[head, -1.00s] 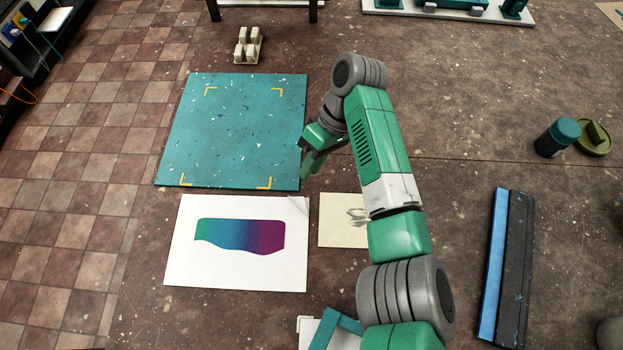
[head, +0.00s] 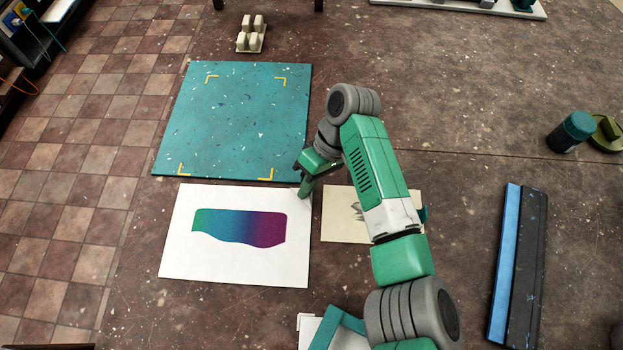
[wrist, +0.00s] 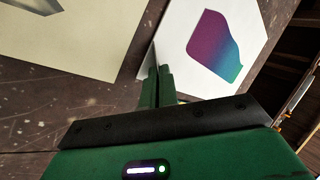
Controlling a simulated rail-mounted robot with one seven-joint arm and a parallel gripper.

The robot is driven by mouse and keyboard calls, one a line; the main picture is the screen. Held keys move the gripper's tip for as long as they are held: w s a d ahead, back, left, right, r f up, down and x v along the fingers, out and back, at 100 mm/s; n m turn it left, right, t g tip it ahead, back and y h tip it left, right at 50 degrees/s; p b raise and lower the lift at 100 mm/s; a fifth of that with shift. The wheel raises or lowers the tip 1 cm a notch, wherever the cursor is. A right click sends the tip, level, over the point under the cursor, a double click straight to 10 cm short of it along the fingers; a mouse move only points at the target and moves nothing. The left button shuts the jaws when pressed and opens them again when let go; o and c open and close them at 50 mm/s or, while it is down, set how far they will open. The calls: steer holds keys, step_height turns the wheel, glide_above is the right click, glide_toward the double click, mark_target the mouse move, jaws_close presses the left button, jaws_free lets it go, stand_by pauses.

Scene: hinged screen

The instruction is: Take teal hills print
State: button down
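A white sheet (head: 180,255) with a wavy-edged print fading from teal through blue to purple lies flat below the teal board in the head view. It also shows in the wrist view (wrist: 178,45). My gripper (head: 303,192) points down at the sheet's upper right corner. In the wrist view its fingers (wrist: 158,80) stand close together beside that corner. A small pale sliver shows by the fingertips, and I cannot tell whether paper is between them.
The teal speckled board (head: 235,125) with yellow corner marks lies beyond the sheet. A cream sheet (head: 338,222) with a grey shape lies just right, partly behind my arm. A blue and black bar (head: 518,265) and a teal-lidded jar (head: 570,132) are at the right.

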steer(key=shift+r+p, duration=0.35)
steer(key=shift+p, duration=0.1)
steer(key=shift+r+p, duration=0.3)
steer(key=shift+p, duration=0.1)
stand_by(0.4)
